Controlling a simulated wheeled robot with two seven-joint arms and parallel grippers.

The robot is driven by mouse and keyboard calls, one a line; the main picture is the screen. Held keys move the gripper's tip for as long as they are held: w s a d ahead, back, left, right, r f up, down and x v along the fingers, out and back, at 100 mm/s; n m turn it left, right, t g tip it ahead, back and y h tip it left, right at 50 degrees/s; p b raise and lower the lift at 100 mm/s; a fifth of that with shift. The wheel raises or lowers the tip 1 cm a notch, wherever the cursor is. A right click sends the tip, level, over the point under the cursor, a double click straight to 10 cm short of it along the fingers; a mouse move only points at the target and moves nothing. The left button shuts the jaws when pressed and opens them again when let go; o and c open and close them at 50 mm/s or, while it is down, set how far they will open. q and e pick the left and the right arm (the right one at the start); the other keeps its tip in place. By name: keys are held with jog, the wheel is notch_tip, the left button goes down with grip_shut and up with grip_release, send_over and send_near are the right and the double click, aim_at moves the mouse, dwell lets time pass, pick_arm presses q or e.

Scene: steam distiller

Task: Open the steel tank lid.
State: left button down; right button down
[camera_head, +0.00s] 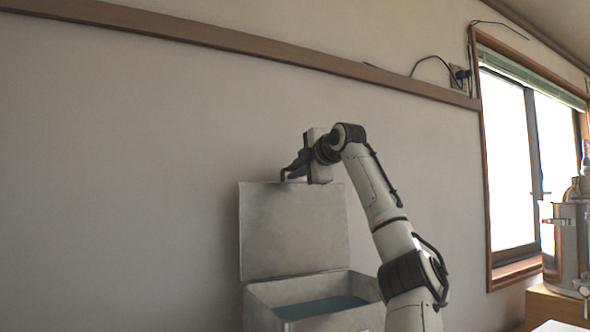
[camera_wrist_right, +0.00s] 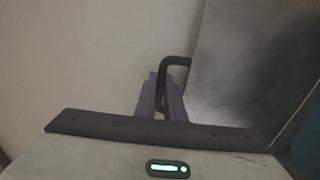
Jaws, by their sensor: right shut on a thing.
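The steel tank (camera_head: 318,313) is a grey open box at the bottom of the head view, with blue-green liquid inside. Its lid (camera_head: 293,232) stands about upright at the tank's back left edge, so the tank mouth is uncovered. A dark bent handle (camera_head: 284,174) sticks out at the lid's top edge. My right gripper (camera_head: 297,168) is at that handle. In the right wrist view the purple fingers of the right gripper (camera_wrist_right: 163,92) are shut on the handle (camera_wrist_right: 174,62), beside the grey lid (camera_wrist_right: 250,70). My left gripper is not in view.
A plain wall (camera_head: 130,140) rises close behind the lid, with a wooden rail (camera_head: 250,42) across it. A window (camera_head: 510,160) is at the right. A shiny metal vessel (camera_head: 565,245) stands on a wooden surface (camera_head: 545,305) at the far right.

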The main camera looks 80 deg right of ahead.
jog(key=shift+w+d, duration=0.1)
jog(key=shift+d, duration=0.1)
dwell(0.3)
jog(key=c, duration=1.8)
grip_release()
jog(key=shift+c, duration=0.2)
jog(key=shift+s+a, duration=0.2)
jog(key=b+v, duration=0.3)
jog(key=v, duration=0.6)
jog(key=shift+s+a, duration=0.2)
jog(key=shift+a, duration=0.15)
jog(key=shift+r, duration=0.1)
